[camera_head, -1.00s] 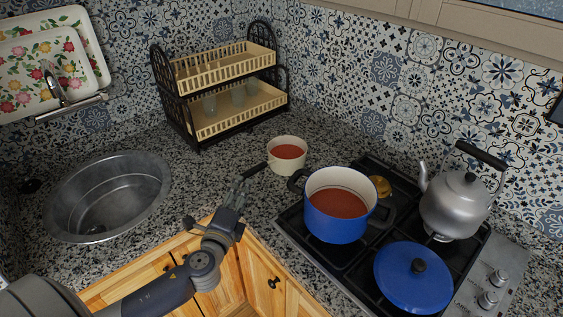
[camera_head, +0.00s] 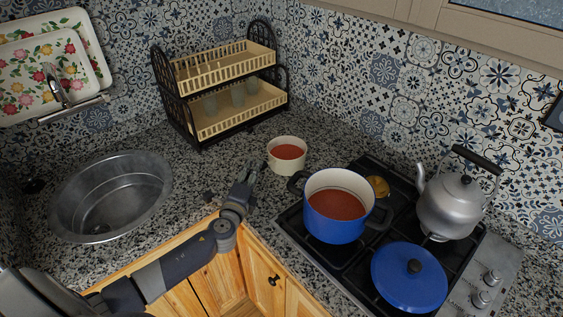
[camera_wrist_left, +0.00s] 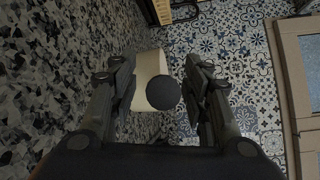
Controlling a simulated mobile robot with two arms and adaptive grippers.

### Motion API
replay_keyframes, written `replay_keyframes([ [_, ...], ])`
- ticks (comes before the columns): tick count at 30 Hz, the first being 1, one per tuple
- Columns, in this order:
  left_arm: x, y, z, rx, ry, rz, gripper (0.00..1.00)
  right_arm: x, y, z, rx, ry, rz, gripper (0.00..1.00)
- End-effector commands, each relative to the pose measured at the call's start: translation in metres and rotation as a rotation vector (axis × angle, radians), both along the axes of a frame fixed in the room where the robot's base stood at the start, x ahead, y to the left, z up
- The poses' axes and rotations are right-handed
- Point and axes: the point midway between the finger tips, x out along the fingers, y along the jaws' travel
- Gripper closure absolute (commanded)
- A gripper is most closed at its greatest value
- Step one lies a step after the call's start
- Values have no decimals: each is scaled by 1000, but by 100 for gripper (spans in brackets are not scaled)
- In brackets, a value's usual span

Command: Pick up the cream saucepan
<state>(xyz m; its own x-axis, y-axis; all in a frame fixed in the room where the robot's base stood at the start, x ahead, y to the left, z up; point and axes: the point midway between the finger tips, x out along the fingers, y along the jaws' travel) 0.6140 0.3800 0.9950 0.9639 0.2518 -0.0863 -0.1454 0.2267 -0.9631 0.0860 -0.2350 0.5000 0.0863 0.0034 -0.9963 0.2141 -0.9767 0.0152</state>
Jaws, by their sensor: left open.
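The cream saucepan (camera_head: 287,156) stands upright on the granite counter, left of the stove, with red contents. In the left wrist view the cream saucepan (camera_wrist_left: 148,66) shows beyond the fingers, and the dark round end of its handle (camera_wrist_left: 163,92) lies between them. My left gripper (camera_head: 249,172) is just left of the pan in the head view, where its fingers hide the handle. In the left wrist view my left gripper (camera_wrist_left: 160,88) is open, with one finger on each side of the handle end. My right gripper is not in view.
A blue pot (camera_head: 337,226) with red contents stands on the stove right of the saucepan. A blue lid (camera_head: 409,277) and a grey kettle (camera_head: 452,207) are farther right. A two-tier dish rack (camera_head: 232,92) stands behind. A sink (camera_head: 110,196) is at left.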

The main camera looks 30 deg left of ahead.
Motion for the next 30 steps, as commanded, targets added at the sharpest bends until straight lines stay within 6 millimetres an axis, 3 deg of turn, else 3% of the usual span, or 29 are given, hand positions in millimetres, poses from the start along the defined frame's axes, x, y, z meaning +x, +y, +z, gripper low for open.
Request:
replay_keyframes([
  [6, 0, 0, 0, 0, 0, 0, 56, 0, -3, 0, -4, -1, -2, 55],
  [12, 0, 0, 0, 0, 0, 0, 100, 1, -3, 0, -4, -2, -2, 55],
  [30, 2, 1, 7, 0, -9, 2, 100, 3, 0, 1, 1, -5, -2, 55],
])
